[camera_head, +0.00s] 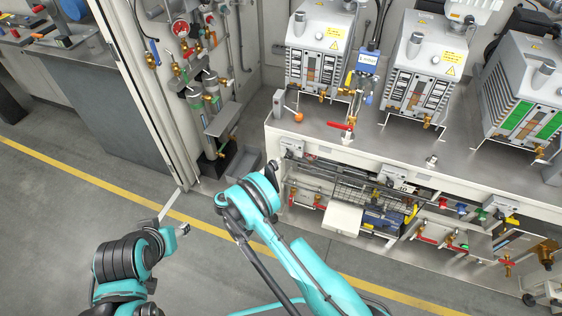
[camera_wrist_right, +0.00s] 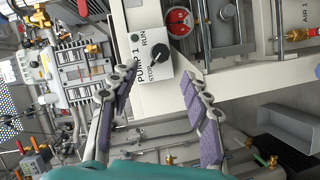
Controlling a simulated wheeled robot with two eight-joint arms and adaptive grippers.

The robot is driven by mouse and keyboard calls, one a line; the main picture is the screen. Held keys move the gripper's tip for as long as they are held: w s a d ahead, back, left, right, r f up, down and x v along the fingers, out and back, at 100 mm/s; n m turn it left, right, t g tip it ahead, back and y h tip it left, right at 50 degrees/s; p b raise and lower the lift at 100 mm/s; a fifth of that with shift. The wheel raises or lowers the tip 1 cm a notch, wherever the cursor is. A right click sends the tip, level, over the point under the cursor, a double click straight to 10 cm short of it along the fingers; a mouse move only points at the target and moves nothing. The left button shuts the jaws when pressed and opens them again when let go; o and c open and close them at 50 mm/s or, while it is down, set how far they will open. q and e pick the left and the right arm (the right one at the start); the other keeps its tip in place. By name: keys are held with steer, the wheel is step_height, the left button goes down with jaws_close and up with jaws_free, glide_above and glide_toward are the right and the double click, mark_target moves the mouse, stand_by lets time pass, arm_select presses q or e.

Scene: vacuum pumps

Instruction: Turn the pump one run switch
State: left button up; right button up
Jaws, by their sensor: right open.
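The pump one switch box (camera_wrist_right: 158,62) is a light plate lettered PUMP 1, RUN and STOP, with a black rotary knob (camera_wrist_right: 160,53). The knob's exact setting is hard to tell. My right gripper (camera_wrist_right: 158,79) is open, its two padded fingers on either side of the lower part of the plate in the picture, with nothing between them; I cannot tell contact. In the head view the box (camera_head: 292,147) is on the bench front at left, and my right gripper (camera_head: 271,172) is just below it, mostly hidden by its wrist. My left gripper (camera_head: 183,234) is over the floor, its fingers unclear.
A red round gauge (camera_wrist_right: 178,20) is beside the switch plate. Similar switch boxes (camera_head: 393,173) sit farther right along the bench front. Valves and pipes fill the shelf below. Grey pumps (camera_head: 318,42) stand on the bench (camera_head: 375,133). The floor (camera_head: 60,200) at left is clear.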

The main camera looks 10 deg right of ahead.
steer(key=shift+v, duration=1.55)
steer(key=shift+r, duration=0.1)
steer(key=s+d+r+g+y, duration=0.1)
steer(key=s+d+r+y, duration=0.15)
steer(key=r, duration=0.45)
steer(key=s+d+r+g+y, duration=0.1)
steer(key=d+r+y, duration=0.15)
steer(key=r, duration=0.35)
steer(key=s+d+r+g+y, duration=0.1)
steer(key=d+r, duration=0.2)
steer(key=r, duration=0.4)
steer(key=s+r+m+y, duration=0.1)
steer(key=s+r+y, duration=0.1)
steer(key=s, duration=1.1)
steer(key=s+r+m+y, duration=0.2)
steer(key=s+y, duration=0.3)
steer(key=s, duration=0.8)
steer(key=shift+a+r+t, duration=0.35)
steer(key=shift+r+t, duration=0.05)
steer(key=shift+r, duration=0.2)
